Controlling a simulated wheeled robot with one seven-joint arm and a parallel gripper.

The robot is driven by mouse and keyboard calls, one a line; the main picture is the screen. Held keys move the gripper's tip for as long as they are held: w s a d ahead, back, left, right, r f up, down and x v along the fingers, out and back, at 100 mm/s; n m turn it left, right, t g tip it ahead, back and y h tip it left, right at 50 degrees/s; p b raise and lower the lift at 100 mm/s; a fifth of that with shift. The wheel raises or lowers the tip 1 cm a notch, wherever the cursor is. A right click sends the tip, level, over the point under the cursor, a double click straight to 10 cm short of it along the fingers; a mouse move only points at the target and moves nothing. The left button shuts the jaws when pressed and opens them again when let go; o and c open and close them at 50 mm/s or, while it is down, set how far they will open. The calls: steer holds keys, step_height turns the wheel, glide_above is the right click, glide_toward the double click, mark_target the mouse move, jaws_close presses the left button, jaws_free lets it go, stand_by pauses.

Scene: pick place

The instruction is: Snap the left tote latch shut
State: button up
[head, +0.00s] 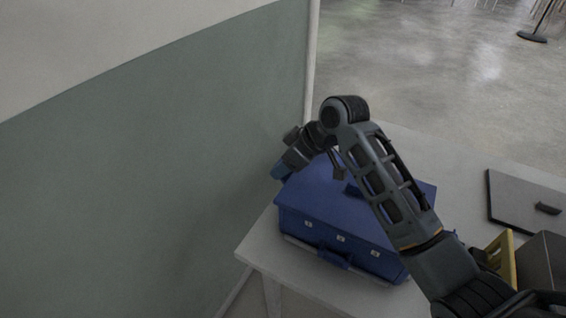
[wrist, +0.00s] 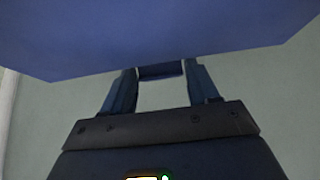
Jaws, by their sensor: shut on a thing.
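The blue tote (head: 318,195) stands on the table with its lid down. Its long front side has small pale plates and a blue handle (head: 334,259). In the wrist view the tote's side (wrist: 150,40) fills the top of the picture. My gripper (head: 281,171) is at the tote's far left end. In the wrist view its two fingers (wrist: 160,80) reach up to the tote's lower edge and are shut on a dark blue bar-like part, which looks like the left latch (wrist: 160,71). Whether the latch lies flat against the tote cannot be told.
A grey-green wall (head: 150,180) stands close on the left. The light table (head: 285,263) has a dark flat panel with a small handle (head: 525,200) at the right. A yellow object (head: 502,255) and a dark box (head: 542,262) are at the lower right.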

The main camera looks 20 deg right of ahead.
steer(key=shift+s+d+r, duration=0.1)
stand_by(0.3)
steer(key=o, duration=1)
steer(key=shift+b+v, duration=0.3)
steer(key=shift+v, duration=3.6)
steer(key=shift+s, duration=0.1)
steer(key=shift+c, duration=0.3)
